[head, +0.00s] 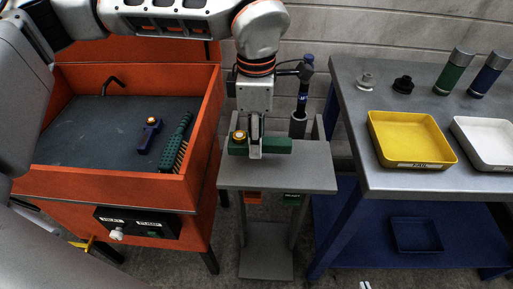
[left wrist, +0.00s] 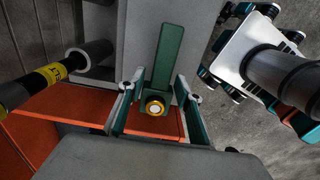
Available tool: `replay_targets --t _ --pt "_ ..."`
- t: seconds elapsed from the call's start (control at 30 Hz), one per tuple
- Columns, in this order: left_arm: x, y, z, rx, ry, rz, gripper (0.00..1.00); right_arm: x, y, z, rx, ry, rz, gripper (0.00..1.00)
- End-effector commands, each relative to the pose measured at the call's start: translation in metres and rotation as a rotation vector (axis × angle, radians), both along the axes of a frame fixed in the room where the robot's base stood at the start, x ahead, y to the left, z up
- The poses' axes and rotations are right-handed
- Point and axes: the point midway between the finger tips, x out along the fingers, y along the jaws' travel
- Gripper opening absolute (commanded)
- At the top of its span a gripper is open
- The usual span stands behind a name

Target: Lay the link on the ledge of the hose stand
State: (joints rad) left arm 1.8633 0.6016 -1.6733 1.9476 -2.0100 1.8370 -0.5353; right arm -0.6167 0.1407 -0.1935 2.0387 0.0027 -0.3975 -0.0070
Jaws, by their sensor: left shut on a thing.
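A green link (head: 276,146), a bar with a gold round boss at its left end, lies across my left gripper (head: 255,153). That gripper is shut on it. In the left wrist view the link (left wrist: 168,60) runs away from the boss, between my left gripper's teal-padded fingers (left wrist: 157,112). The link is over the grey top of the hose stand (head: 310,178); I cannot tell whether it touches it. Pale tips of what looks like my right gripper (head: 365,285) show at the bottom edge; its opening cannot be judged.
An orange tub (head: 190,150) at left holds a blue part (head: 148,133) and a green brush (head: 178,143). A hammer-like tool (head: 303,88) stands behind the stand top. A grey table at right carries a yellow tray (head: 410,158), a white tray (head: 470,135) and bottles.

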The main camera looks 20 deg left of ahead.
Motion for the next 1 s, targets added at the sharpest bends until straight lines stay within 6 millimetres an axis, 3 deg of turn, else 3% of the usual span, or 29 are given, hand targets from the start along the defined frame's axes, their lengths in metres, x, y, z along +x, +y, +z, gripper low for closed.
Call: replay_targets --t 0.23,0.63,0.67,0.7,1.0 --pt "-0.001 0.0 -0.035 0.0 0.005 0.0 0.0 -0.007 -0.001 -0.01 -0.006 0.018 0.003 0.0" --pt "0.0 0.0 -0.039 -0.001 0.001 0.0 0.0 -0.007 0.0 -0.009 -0.007 0.016 0.003 0.0" --pt "0.0 0.0 -0.04 -0.001 0.002 0.0 0.39 -0.007 -0.001 -0.009 -0.007 0.016 0.003 0.0" --pt "0.0 0.0 -0.04 -0.001 0.002 0.0 0.5 -0.007 -0.001 -0.009 -0.006 0.015 0.003 0.0" --pt "0.0 0.0 -0.04 0.0 0.002 -0.001 0.51 -0.006 0.0 -0.009 -0.005 0.015 0.003 0.0"
